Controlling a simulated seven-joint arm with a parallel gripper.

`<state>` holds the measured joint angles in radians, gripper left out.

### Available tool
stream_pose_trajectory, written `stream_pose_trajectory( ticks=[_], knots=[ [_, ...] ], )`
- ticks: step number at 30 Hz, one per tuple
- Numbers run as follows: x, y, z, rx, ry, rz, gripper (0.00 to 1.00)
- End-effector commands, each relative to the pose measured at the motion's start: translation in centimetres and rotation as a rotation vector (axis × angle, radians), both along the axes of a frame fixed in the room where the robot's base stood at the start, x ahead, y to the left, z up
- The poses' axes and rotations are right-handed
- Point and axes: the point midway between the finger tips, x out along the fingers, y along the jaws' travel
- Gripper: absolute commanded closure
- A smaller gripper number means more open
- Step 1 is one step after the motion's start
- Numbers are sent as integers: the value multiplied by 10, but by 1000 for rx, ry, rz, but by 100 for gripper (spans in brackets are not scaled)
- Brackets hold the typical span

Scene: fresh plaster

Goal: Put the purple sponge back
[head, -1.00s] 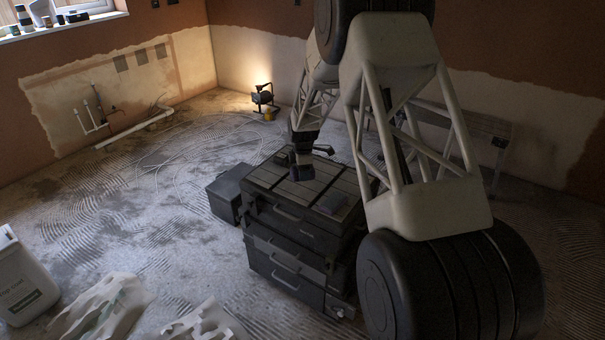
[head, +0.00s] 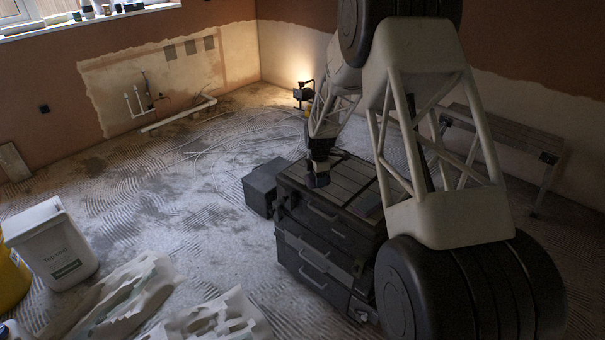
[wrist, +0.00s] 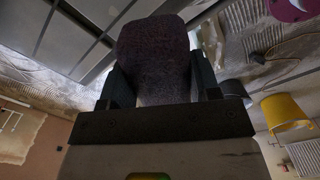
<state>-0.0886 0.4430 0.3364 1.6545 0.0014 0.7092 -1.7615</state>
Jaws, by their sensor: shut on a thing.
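The purple sponge (wrist: 153,58), dark and rough, sits between the two fingers of my gripper (wrist: 155,88) in the wrist view. My gripper is shut on it, and the sponge sticks out past the fingertips. In the head view my gripper (head: 319,170) hangs by the left part of the dark toolbox stack's lid (head: 345,185). The sponge is too dim there to tell from the fingers. I cannot tell whether it touches the lid.
A small dark box (head: 262,187) stands left of the stack. A lit work lamp (head: 303,93) is behind. A bench (head: 500,135) stands at the right. The floor between is mostly clear.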

Motion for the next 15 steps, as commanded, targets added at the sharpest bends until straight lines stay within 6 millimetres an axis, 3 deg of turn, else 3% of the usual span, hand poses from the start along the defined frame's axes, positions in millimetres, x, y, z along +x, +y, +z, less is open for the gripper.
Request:
stream_pose_trajectory(
  ticks=[6,15],
  knots=[
    [-4,29,-6,1,-2,98,65],
    [-5,34,-8,1,-2,116,65]
  ],
)
